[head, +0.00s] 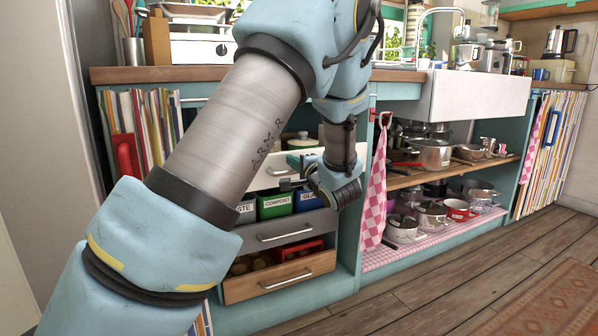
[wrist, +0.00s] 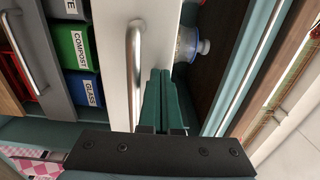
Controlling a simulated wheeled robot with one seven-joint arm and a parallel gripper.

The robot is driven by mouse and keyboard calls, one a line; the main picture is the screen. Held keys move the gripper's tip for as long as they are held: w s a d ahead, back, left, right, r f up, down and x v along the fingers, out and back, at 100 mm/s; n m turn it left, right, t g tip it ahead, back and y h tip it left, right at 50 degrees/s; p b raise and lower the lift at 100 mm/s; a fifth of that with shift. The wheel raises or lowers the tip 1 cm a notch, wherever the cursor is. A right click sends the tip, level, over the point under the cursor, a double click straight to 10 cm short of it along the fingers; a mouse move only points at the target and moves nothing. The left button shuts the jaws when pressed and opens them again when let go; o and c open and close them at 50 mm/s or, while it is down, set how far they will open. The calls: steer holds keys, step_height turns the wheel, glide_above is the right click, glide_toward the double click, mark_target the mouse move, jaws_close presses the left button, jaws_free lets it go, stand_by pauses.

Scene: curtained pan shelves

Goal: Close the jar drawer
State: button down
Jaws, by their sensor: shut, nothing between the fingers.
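The jar drawer (head: 268,176) has a white front and is pulled out below the counter. In the wrist view its white front (wrist: 112,60) fills the middle, with a silver bar handle (wrist: 134,70). A glass jar with a pale lid (wrist: 190,45) stands inside, behind the front. A container with a green lid (head: 302,142) shows above the drawer in the head view. My gripper (wrist: 161,72) has its green fingers together and empty, in front of the white front, beside the handle towards the jar side. Contact cannot be told. In the head view my gripper (head: 287,185) is partly hidden.
A grey drawer (head: 285,230) with labelled bins is open below, and a wooden drawer (head: 280,280) is open under it. A pink checked towel (head: 374,200) hangs to the right, beside open pan shelves (head: 400,182). The wooden floor (head: 470,270) in front is clear.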

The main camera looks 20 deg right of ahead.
steer(key=shift+w+a, duration=0.1)
steer(key=shift+w, duration=0.15)
steer(key=w+a+p, duration=0.1)
steer(key=w+p, duration=0.2)
steer(key=w, duration=0.1)
steer(key=w+p, duration=0.2)
steer(key=w, duration=0.3)
steer(key=w+a+p, duration=0.1)
steer(key=w+p, duration=0.2)
steer(key=w, duration=0.2)
steer(key=shift+w+a+r+p, duration=0.1)
steer(key=shift+w+a+p, duration=0.05)
steer(key=shift+a+p, duration=0.2)
